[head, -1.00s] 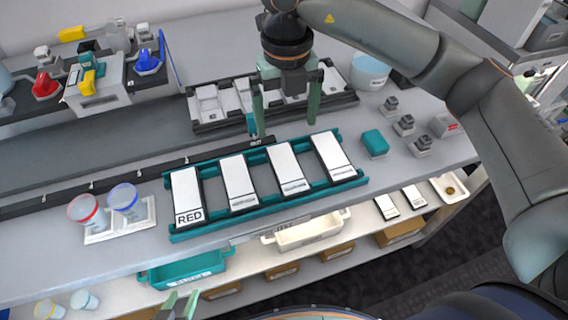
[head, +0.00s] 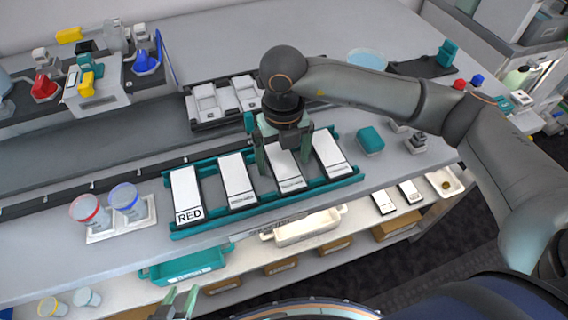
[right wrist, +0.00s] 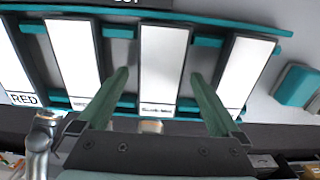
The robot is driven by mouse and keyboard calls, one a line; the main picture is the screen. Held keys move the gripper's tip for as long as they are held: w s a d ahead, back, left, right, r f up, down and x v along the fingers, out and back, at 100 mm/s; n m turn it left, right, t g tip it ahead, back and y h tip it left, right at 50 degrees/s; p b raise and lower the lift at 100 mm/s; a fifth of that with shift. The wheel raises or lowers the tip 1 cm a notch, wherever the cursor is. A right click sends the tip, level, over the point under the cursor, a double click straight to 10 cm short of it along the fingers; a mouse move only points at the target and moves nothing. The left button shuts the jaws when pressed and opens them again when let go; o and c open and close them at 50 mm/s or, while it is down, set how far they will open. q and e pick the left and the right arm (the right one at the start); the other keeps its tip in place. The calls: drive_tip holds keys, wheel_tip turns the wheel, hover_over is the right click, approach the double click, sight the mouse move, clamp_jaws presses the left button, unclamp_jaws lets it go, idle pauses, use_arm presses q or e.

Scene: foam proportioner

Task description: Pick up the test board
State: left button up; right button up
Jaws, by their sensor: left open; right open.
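Several white boards lie side by side in a teal rack (head: 349,182). The leftmost board (head: 186,190) reads RED; the lettering on the others is too small to read, so I cannot tell which one is called the test board. My right gripper (head: 285,157) is open over the third board from the left (head: 290,178), fingers pointing down. In the right wrist view, the open fingers (right wrist: 160,76) flank this third board (right wrist: 163,62), one on each side, with nothing gripped. My left gripper (head: 180,298) is open and empty at the bottom edge, in front of the table.
A teal block (head: 370,140) sits right of the rack. Two cups (head: 126,200) stand in a tray at left. A dark tray with white pieces (head: 225,98) lies behind the rack. A lower shelf holds a white bin (head: 307,226) and a teal bin (head: 187,265).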

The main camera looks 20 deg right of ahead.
drive_tip(key=shift+c, duration=0.4)
drive_tip(key=c, duration=1.3)
drive_tip(key=shift+r, duration=0.1)
